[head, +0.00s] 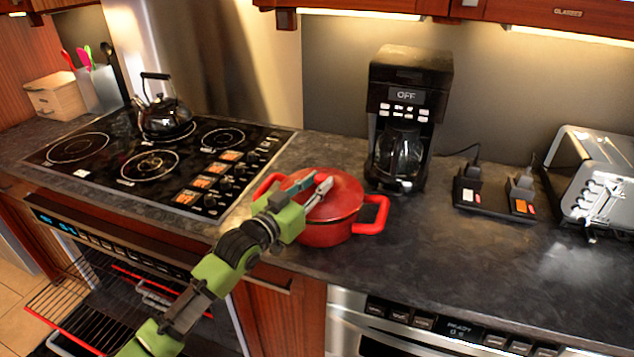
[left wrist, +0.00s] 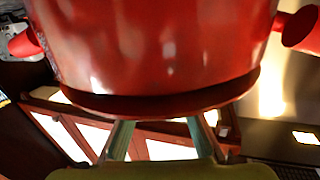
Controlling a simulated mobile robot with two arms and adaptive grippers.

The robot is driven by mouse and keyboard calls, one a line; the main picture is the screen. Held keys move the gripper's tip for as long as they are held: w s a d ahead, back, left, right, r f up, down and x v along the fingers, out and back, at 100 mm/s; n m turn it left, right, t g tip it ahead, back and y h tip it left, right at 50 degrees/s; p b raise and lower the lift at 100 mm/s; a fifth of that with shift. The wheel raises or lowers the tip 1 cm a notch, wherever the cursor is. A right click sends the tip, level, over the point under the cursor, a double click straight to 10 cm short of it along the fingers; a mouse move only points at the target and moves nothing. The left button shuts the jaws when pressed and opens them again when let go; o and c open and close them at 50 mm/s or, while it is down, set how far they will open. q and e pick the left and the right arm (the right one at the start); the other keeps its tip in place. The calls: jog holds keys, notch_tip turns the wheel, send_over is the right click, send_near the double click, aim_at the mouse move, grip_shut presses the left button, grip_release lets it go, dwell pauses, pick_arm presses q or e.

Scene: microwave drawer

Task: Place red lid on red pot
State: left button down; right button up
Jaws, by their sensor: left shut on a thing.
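The red pot (head: 325,234) stands on the dark counter between the stove and the coffee maker, with a red handle on each side. The red lid (head: 347,191) is over the pot's mouth and looks level; I cannot tell whether its rim touches all round. My left gripper (head: 312,187) is at the top of the lid, shut on it; the fingers hide the grasped part. In the left wrist view the red pot (left wrist: 150,45) fills the top, with the gripper's fingers (left wrist: 162,128) below at the dark red lid edge (left wrist: 160,103). My right gripper is not in view.
A black coffee maker (head: 408,115) stands close behind the pot on the right. The stovetop (head: 110,172) with a black kettle (head: 163,113) is to the left. A toaster (head: 595,175) is at the far right.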

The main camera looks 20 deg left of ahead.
pick_arm(q)
jog(key=shift+r, duration=0.1)
jog(key=shift+f, duration=0.5)
jog(key=c, duration=1.8)
grip_release()
jog(key=shift+f, duration=0.2)
jog(key=shift+r, duration=0.1)
